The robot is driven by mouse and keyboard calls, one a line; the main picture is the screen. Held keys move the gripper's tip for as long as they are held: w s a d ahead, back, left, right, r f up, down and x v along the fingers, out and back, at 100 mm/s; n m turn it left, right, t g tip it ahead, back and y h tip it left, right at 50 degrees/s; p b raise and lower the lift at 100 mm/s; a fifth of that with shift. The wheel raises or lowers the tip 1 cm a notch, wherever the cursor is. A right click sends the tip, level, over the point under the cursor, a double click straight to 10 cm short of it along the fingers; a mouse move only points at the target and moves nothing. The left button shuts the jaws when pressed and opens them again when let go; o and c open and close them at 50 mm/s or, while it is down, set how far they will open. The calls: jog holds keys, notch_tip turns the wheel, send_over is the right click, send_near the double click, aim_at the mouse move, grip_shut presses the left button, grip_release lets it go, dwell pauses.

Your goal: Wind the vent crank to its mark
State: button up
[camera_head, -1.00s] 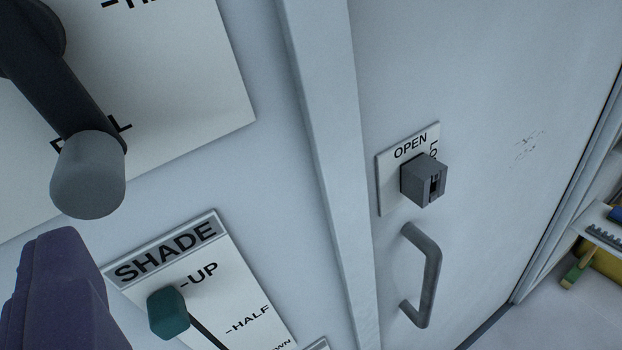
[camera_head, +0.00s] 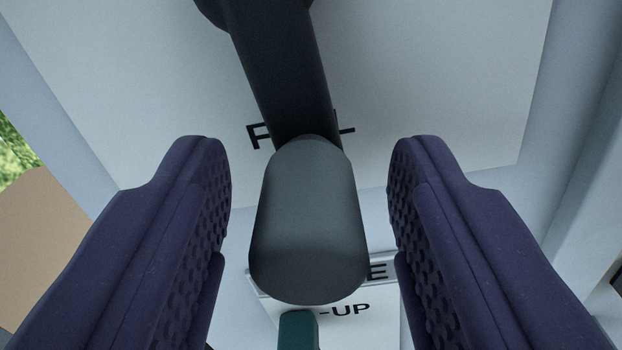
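The vent crank has a dark arm (camera_head: 282,75) that runs down from a hub at the top edge of the view. Its grey cylindrical knob (camera_head: 308,225) points towards me at the arm's lower end. The arm lies over a mark on the white plate (camera_head: 430,80) and hides its middle letters; an F and an L show on either side. My gripper (camera_head: 310,220) is open, with one purple ribbed finger on each side of the knob. A gap shows between the knob and each finger.
Below the crank is the shade plate (camera_head: 385,310) with its UP mark. A green shade knob (camera_head: 298,330) stands just under the crank knob, partly hidden. A tan surface (camera_head: 45,250) and greenery show at the left edge.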

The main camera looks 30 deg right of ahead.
grip_shut()
jog(key=shift+w+a+m+b, duration=0.15)
jog(key=shift+m+b, duration=0.35)
jog(key=shift+b, duration=0.6)
jog(key=shift+o, duration=0.2)
grip_release()
jog(key=v, duration=0.8)
jog(key=shift+b, duration=0.3)
